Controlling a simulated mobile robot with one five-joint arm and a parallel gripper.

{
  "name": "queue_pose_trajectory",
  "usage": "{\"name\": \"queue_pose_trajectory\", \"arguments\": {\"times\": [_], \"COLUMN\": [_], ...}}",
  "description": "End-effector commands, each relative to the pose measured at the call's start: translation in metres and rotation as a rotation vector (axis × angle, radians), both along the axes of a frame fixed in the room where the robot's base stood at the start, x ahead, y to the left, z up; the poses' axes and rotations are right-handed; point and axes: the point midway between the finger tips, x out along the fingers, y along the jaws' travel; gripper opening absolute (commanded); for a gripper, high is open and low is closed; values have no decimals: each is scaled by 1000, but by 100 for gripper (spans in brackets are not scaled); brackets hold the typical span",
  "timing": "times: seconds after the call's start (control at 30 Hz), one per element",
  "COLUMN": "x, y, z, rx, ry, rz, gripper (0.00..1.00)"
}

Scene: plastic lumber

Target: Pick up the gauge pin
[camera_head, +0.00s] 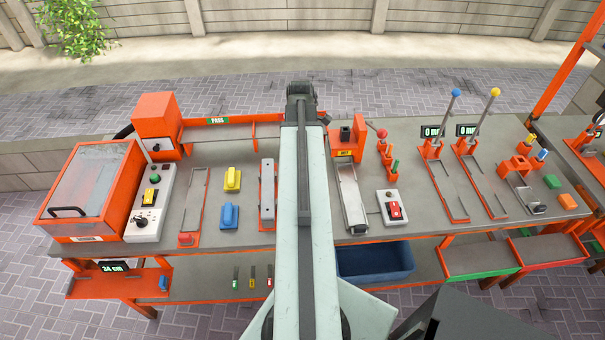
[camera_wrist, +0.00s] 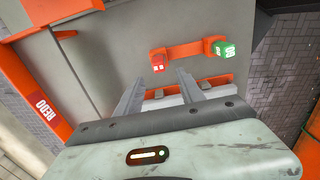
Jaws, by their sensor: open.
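My gripper (camera_wrist: 162,76) is open and empty, its two fingers apart in the wrist view. Just beyond the fingertips is an orange bar (camera_wrist: 188,50) on the grey surface. It bears a red end piece with white marks (camera_wrist: 158,66) and a green block-like head with white lettering (camera_wrist: 224,49). I cannot tell for sure which is the gauge pin; the shafts are hidden. The red piece lies almost in line with the gap between the fingers; the green head is to the right. In the head view my gripper (camera_head: 303,92) is over the bench's back edge, seen from behind.
An orange panel marked REDO (camera_wrist: 45,108) stands at left in the wrist view. In the head view the bench (camera_head: 265,238) carries a clear-lidded orange box (camera_head: 90,180), yellow and blue blocks, a switch box (camera_head: 393,207) and two tall levers. A blue bin (camera_head: 375,262) sits below.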

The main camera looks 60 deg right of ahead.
Motion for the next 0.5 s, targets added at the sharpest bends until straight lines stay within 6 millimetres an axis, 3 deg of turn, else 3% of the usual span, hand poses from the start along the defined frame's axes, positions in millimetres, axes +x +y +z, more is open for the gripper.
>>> {"name": "queue_pose_trajectory", "arguments": {"times": [0.03,0.1,0.3,0.5], "x": [0,0,0,-1], "y": [0,0,-1,-4], "z": [-13,-22,-24,-56], "rx": [0,0,0,0], "ry": [0,0,0,0], "rz": [0,0,-1,-1], "gripper": [45,45,45,45]}}
